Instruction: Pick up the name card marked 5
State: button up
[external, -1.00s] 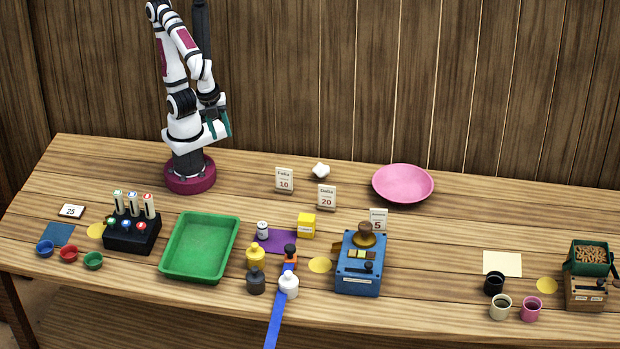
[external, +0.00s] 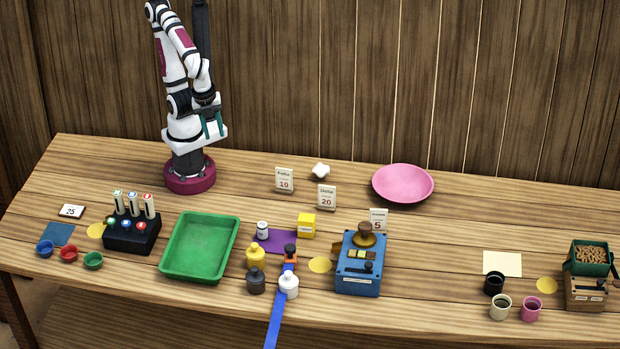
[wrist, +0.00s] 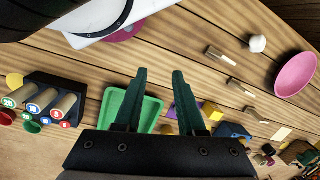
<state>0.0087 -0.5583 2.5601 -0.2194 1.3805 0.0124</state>
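The name card marked 5 (external: 378,220) stands upright on the table, just behind the blue balance box (external: 360,270) with the brown knob; its lower part is partly hidden. Two similar cards stand to its left, marked 10 (external: 284,180) and 20 (external: 327,197). My gripper (external: 212,124) is high above the back left of the table, near my base, far from the card. In the wrist view its two green fingers (wrist: 158,95) are apart with nothing between them.
A pink bowl (external: 402,184) and a small white object (external: 321,170) are behind the cards. A green tray (external: 238,240), a yellow cube (external: 307,225) and small bottles (external: 256,257) stand to the left. A flat card marked 25 (external: 72,211) lies far left.

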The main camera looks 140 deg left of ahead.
jog(key=shift+o, duration=0.5)
